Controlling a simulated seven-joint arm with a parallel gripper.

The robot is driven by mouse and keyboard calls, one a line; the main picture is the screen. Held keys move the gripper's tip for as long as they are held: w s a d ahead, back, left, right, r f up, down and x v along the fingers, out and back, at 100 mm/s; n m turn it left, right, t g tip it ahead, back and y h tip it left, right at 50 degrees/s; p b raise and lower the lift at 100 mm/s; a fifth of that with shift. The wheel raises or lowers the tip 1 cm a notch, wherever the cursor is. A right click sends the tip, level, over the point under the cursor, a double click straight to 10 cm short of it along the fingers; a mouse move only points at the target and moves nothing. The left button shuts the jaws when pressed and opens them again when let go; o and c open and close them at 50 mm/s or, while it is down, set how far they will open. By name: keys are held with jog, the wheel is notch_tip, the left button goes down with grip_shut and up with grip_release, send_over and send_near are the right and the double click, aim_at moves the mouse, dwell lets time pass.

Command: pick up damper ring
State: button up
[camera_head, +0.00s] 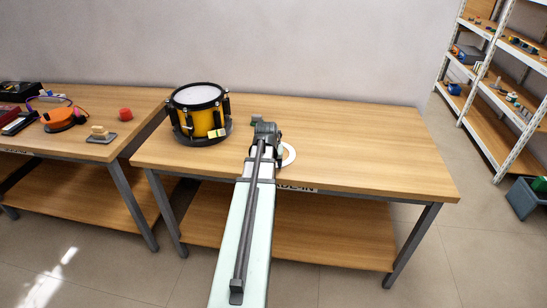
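A white flat ring, which looks like the damper ring (291,154), lies on or just above the wooden table, right of my arm's end. Its left part is hidden behind my arm. My gripper end (266,134) is over the middle of the table, right beside the ring in the picture. The fingers are too small and too covered by the arm to tell whether they are open or touch the ring. A yellow drum (201,121) with black rims and a white head stands to the left on a dark round base.
A small yellow block (217,133) is at the drum's front. A small grey piece (257,119) is behind my gripper. The table's right half (370,150) is clear. A second table (130,97) at left holds an orange device (60,119) and a red piece (125,114). Shelves stand far right.

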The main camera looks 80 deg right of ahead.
jog(key=c, duration=1.1)
jog(key=shift+r, duration=0.1)
